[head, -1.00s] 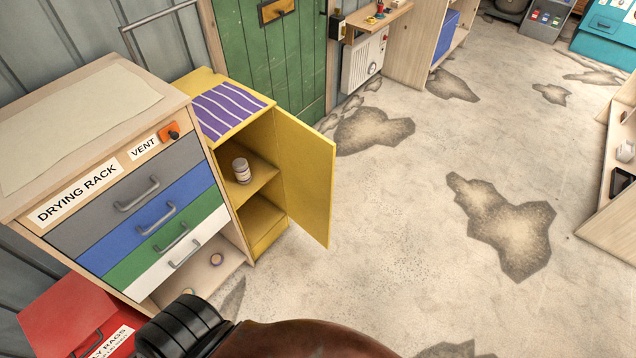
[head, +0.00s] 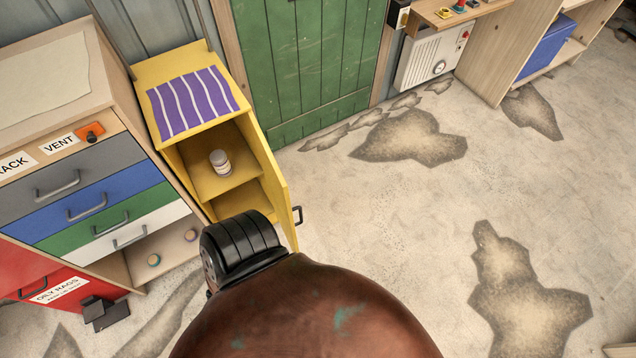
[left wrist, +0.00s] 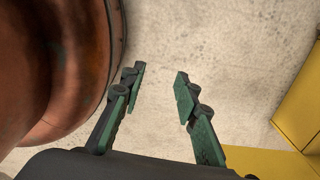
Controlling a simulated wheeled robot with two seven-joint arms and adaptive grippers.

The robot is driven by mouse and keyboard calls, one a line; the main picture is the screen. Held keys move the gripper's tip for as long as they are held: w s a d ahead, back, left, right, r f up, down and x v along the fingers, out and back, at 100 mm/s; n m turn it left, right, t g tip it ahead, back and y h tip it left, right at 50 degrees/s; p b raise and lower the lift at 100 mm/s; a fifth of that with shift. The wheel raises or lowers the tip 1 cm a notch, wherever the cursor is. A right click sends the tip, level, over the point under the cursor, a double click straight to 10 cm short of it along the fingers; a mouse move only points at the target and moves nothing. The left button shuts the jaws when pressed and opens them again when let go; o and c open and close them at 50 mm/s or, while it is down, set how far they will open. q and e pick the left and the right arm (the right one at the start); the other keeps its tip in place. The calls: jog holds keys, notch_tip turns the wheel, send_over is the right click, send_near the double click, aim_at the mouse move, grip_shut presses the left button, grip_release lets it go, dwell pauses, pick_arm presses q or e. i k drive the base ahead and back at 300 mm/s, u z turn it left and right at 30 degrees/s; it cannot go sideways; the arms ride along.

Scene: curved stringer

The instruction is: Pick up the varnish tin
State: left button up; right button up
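A small pale tin (head: 220,163) with a greyish lid and a purplish band stands upright on the upper shelf of the open yellow cabinet (head: 189,73). Its label is too small to read, so I cannot confirm it is varnish. My left gripper (left wrist: 158,82) is open and empty in the left wrist view, with pale floor beyond its fingers. Yellow panels show to its right there; no tin is visible in that view. In the head view neither gripper's fingers show. My right gripper is in neither view.
The yellow door (head: 268,183) stands open on the cabinet's right. A drying rack (head: 107,168) with coloured drawers stands to its left; small round items (head: 154,260) sit on its bottom shelf. A red oily-rags bin (head: 30,270) is at lower left. Floor on the right is clear.

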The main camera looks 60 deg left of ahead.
aim_at(219, 158)
jog(key=i, duration=1.3)
jog(key=u, duration=3.5)
